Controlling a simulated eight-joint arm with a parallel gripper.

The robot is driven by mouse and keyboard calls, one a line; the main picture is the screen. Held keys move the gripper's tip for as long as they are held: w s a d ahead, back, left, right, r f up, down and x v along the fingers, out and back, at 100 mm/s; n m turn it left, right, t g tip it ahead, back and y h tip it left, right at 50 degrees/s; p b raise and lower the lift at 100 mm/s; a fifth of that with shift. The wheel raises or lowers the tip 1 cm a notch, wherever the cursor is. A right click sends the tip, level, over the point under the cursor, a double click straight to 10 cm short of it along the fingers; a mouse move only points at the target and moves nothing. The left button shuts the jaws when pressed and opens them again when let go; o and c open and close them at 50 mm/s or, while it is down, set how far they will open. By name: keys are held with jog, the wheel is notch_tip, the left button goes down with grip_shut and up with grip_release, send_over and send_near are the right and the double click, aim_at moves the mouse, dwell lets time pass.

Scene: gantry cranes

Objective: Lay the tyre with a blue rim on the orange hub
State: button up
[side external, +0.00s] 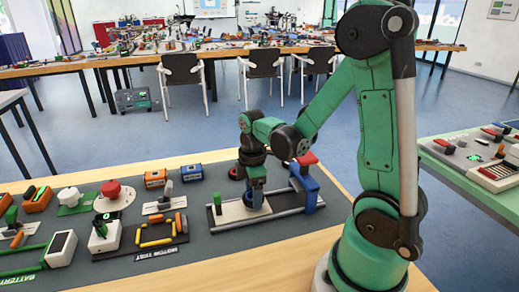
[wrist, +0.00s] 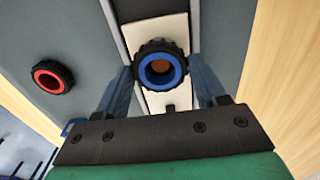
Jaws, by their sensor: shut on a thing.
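The tyre with a blue rim (wrist: 148,81) is black and lies flat between the two blue fingers of my gripper (wrist: 161,72) in the wrist view. The fingers press on its left and right sides. An orange-brown round patch, likely the orange hub (wrist: 160,67), shows through the rim's hole, close to its centre. In the side external view my gripper (side external: 254,196) points down, low over the pale plate (side external: 228,214) of the gantry crane. The fingers hide most of the tyre there, and I cannot tell whether it touches the plate or hub.
A tyre with a red rim (wrist: 52,77) lies on the grey mat to the left. The crane's blue and red gantry (side external: 304,180) stands close on the right of my gripper in the side external view. Several small devices stand on the mat further left.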

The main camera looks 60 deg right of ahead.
jog(key=shift+f, duration=0.15)
jog(key=o, duration=1.2)
jog(key=shift+o, duration=0.2)
jog(key=shift+r, duration=3.5)
jog(key=a+r+m+t, duration=0.3)
jog(key=a+m+t, duration=0.4)
jog(key=a+m, duration=0.2)
jog(key=shift+w+a+r, duration=0.4)
jog(key=shift+w+a, duration=0.05)
jog(key=shift+a, duration=0.35)
